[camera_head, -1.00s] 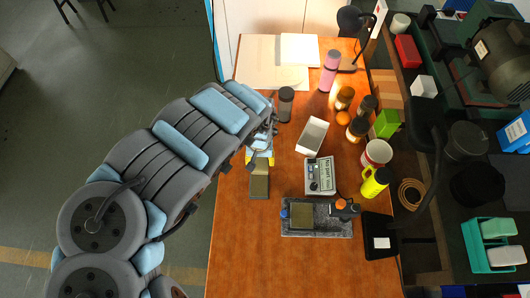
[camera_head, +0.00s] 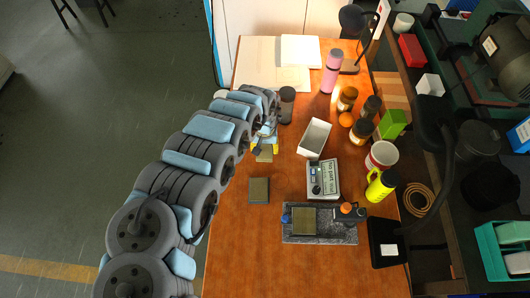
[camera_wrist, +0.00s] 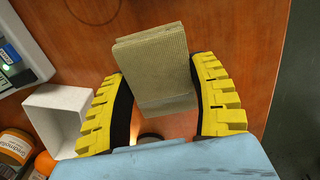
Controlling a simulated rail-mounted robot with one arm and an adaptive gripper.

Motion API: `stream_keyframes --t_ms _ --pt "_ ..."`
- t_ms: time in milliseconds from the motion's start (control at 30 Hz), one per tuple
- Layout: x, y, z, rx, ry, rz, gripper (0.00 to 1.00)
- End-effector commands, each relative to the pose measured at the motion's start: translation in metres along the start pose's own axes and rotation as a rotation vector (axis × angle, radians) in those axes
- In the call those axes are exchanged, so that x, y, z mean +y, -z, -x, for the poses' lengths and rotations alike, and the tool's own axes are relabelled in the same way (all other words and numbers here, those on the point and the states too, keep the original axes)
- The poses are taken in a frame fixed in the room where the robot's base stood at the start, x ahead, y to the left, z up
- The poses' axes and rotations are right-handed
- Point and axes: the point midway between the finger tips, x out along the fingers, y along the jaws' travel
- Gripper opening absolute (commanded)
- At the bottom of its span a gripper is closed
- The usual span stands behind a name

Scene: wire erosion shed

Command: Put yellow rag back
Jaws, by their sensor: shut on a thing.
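A folded khaki-yellow rag (camera_wrist: 155,62) with a woven texture is between the two yellow fingers of my gripper (camera_wrist: 168,98) in the wrist view. My gripper is shut on it. In the head view my gripper (camera_head: 265,147) is over the left part of the table, and a bit of the held rag (camera_head: 264,156) shows below the fingers. A similar olive-khaki square pad (camera_head: 259,190) lies on the table nearer the camera, apart from my gripper. Another such square (camera_head: 304,221) lies on a dark grey slab (camera_head: 320,238). The held rag's height above the table is unclear.
A white open box (camera_head: 314,138) and a scale (camera_head: 323,179) stand right of my gripper. A dark cup (camera_head: 287,105) is just behind it. Jars, a pink bottle (camera_head: 332,72) and a yellow bottle (camera_head: 381,186) line the right side. The table's front left is bare.

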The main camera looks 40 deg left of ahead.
Motion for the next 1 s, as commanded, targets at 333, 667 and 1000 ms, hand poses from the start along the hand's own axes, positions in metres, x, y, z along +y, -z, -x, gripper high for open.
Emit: stream_keyframes --t_ms 333,667,1000 --pt "0.003 0.016 -0.021 0.001 -0.003 0.001 0.34" --pt "0.002 0.019 -0.027 -0.004 0.002 0.002 0.34" --pt "0.002 0.02 -0.058 -0.004 0.002 0.003 0.34"
